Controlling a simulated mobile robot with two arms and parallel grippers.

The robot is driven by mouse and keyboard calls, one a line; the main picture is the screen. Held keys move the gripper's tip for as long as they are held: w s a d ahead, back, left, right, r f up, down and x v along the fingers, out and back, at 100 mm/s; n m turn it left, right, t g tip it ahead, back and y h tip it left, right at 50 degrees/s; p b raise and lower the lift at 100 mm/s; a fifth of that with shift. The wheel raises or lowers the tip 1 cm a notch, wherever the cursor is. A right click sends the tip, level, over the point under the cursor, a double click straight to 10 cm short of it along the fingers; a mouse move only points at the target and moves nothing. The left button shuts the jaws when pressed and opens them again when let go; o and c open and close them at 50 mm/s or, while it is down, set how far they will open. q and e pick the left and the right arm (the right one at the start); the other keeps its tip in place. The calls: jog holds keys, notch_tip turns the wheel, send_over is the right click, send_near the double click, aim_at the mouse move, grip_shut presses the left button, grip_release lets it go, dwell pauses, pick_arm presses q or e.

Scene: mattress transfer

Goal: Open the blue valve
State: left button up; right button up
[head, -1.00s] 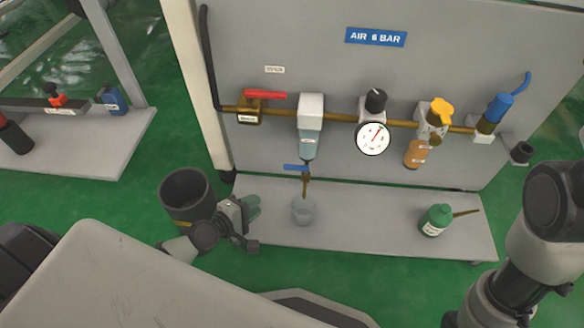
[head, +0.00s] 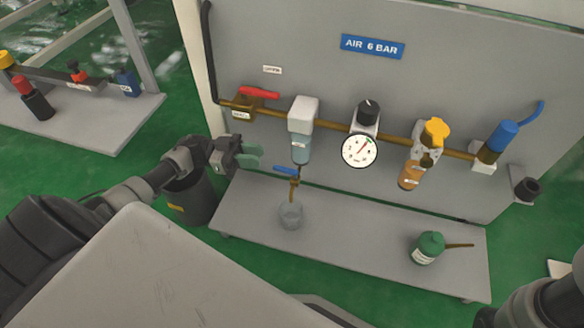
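The blue valve (head: 286,171) is a small blue lever on a brass drain cock under the filter bowl (head: 300,150). Its lever lies roughly crosswise to the cock's downward outlet. A clear cup (head: 291,215) stands on the shelf below the outlet. My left gripper (head: 254,156) is to the left of the blue lever, at about its height in the picture, with its greenish fingers pointing right. The fingers look apart and hold nothing; a gap separates them from the lever. My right arm shows only at the bottom right corner, and its gripper is out of the picture.
The grey panel holds a red lever valve (head: 260,92), a gauge (head: 359,150), a yellow knob (head: 435,131) and a blue fitting (head: 500,136) along a brass pipe. A green oil can (head: 428,247) stands on the shelf (head: 350,239). A dark bin (head: 190,200) is on the floor at left.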

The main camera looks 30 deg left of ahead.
aim_at(280, 168)
pick_arm(q)
jog(key=d+b, duration=0.1)
jog(key=d, duration=0.1)
jog(key=d+f+g+b, duration=0.1)
jog(key=d, duration=0.1)
jog(key=d+m+g+b, duration=0.1)
jog(key=d, duration=0.1)
jog(key=shift+w+d+f+y, duration=0.1)
jog(key=shift+w+f+y, duration=0.2)
jog(key=shift+w+y, duration=0.1)
jog(key=shift+w+d+r, duration=0.1)
jog(key=shift+d, duration=0.3)
jog(key=shift+c, duration=0.4)
grip_shut()
jog(key=shift+r, duration=0.1)
